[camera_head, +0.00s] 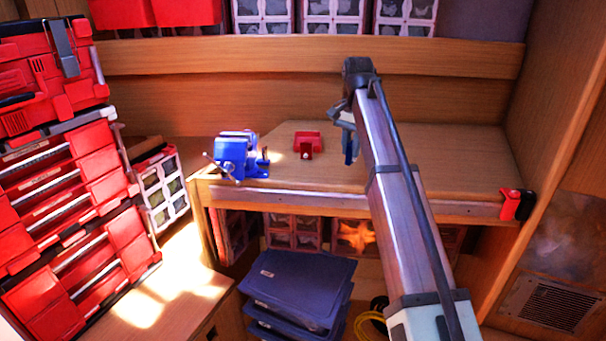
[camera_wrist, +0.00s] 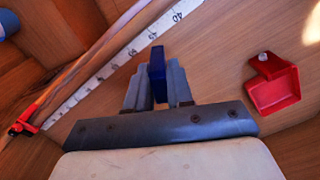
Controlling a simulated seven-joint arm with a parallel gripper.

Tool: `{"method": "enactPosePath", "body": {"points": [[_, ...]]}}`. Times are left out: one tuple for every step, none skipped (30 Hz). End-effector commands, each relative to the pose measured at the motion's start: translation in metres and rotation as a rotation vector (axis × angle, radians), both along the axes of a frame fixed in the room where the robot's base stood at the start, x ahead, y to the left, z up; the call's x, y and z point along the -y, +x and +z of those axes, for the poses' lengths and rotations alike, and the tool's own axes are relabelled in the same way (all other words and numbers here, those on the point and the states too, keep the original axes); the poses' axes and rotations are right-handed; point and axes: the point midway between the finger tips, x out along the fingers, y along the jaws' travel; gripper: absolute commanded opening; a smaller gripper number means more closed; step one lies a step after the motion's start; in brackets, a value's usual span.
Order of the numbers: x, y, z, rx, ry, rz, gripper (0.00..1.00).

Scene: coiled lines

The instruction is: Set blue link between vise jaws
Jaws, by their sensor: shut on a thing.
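The blue link (camera_wrist: 157,72) is a dark blue bar held between the two fingers of my gripper (camera_wrist: 157,85) in the wrist view. In the head view my gripper (camera_head: 343,117) is above the right part of the workbench, partly hidden by my arm, and the blue link (camera_head: 351,148) hangs below it. The blue vise (camera_head: 237,155) is fixed at the bench's left front corner, left of my gripper and apart from it. Its handle points to the left. I cannot tell from here how wide its jaws stand.
A small red open-topped part (camera_head: 308,144) lies on the bench (camera_head: 430,160) between the vise and my gripper. A red clamp (camera_head: 516,204) sits at the bench's right front corner. Red toolboxes (camera_head: 70,190) stand at the left. The bench right of my arm is clear.

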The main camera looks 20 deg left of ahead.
Motion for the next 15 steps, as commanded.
{"method": "enactPosePath", "body": {"points": [[-0.027,0.007,0.008,0.000,0.000,0.027,0.00],[-0.039,0.008,0.010,0.000,0.000,0.040,0.00],[-0.055,0.008,0.013,0.000,0.000,0.056,0.00],[-0.066,0.008,0.015,0.000,0.000,0.067,0.00],[-0.076,0.008,0.017,0.000,0.000,0.079,0.00],[-0.089,0.008,0.020,0.000,0.000,0.092,0.00],[-0.097,0.008,0.021,0.000,0.000,0.101,0.00],[-0.106,0.007,0.023,0.000,0.000,0.110,0.00],[-0.115,0.006,0.025,0.000,0.000,0.120,0.00],[-0.121,0.006,0.026,0.000,0.000,0.126,0.00],[-0.127,0.005,0.027,0.000,0.000,0.132,0.00],[-0.133,0.005,0.028,0.000,0.000,0.139,0.00],[-0.137,0.004,0.029,0.000,0.000,0.143,0.00],[-0.140,0.004,0.029,0.000,0.000,0.146,0.00],[-0.143,0.003,0.029,0.000,0.000,0.150,0.00]]}}
